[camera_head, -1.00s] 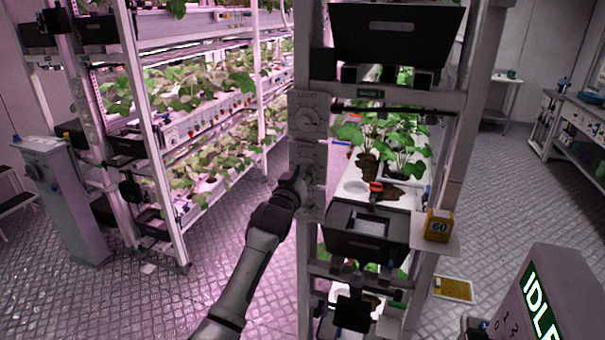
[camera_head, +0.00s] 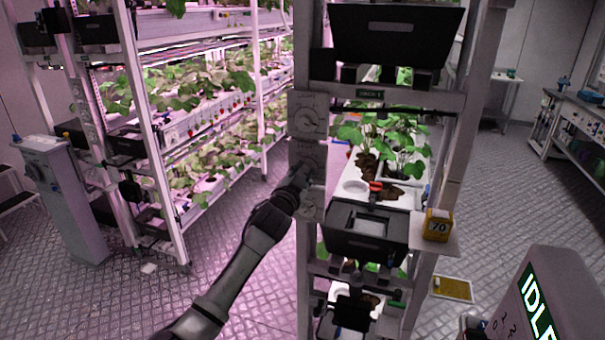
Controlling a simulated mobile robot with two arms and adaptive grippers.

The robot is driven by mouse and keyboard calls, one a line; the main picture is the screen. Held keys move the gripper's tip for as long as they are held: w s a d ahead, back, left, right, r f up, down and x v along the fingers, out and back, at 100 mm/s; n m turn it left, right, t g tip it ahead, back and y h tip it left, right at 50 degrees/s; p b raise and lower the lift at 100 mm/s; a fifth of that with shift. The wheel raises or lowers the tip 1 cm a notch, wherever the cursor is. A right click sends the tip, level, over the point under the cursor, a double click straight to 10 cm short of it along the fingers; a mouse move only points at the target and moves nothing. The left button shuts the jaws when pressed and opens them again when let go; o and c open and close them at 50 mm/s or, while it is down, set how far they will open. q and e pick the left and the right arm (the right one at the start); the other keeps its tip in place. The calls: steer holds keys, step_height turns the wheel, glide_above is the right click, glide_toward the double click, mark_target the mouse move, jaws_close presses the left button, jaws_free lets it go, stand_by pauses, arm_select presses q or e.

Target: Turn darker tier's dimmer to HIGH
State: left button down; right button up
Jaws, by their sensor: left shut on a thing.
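A dimmer panel with round knobs runs down the near post of the right-hand rack. Its upper knob (camera_head: 308,121) shows clearly, with a label above it too small to read. My left gripper (camera_head: 301,174) is shut at the middle plate (camera_head: 311,156), on a dimmer knob that its fingers mostly hide. The knob's setting cannot be read. A lower plate (camera_head: 311,206) shows just under the gripper. My right gripper is not in view.
The right-hand rack holds green plants (camera_head: 392,140) on a white tray and black bins (camera_head: 396,35). A pink-lit rack (camera_head: 160,180) stands to the left. A console reading IDLE (camera_head: 545,300) stands at lower right. The floor between the racks is clear.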

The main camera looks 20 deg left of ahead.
arm_select(q)
steer(key=shift+m, duration=0.3)
steer(key=c, duration=0.8)
jaws_free()
steer(key=shift+c, duration=0.2)
steer(key=s, duration=1.2)
steer(key=shift+a+f, duration=0.2)
steer(key=shift+f, duration=0.05)
steer(key=shift+f, duration=0.1)
